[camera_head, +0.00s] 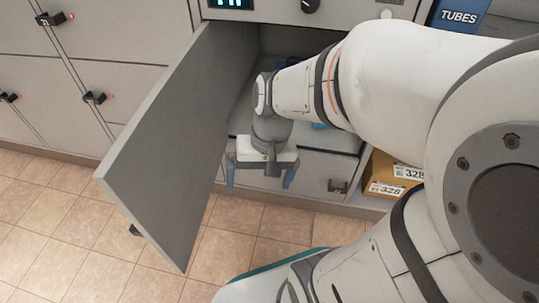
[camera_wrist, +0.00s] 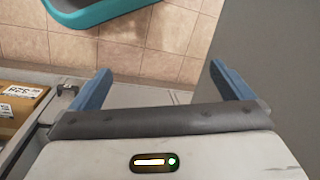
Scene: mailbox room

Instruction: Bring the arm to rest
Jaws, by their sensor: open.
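My gripper (camera_head: 260,180) is in front of an open locker compartment in the head view, pointing down with its blue fingers spread. In the wrist view my gripper (camera_wrist: 160,85) is open, and nothing is between its fingers. My arm reaches in from the right of the head view and hides part of the compartment. The compartment's grey door (camera_head: 165,140) stands swung open to the left of my gripper. A blue thing shows partly inside the compartment, behind my arm, too hidden to identify.
Closed grey lockers (camera_head: 115,90) with black latches line the left. A cardboard box (camera_head: 387,178) labelled 328 sits at the right; it also shows in the wrist view (camera_wrist: 18,105). A blue TUBES box (camera_head: 458,17) stands at upper right. Tiled floor (camera_head: 75,225) is clear at lower left.

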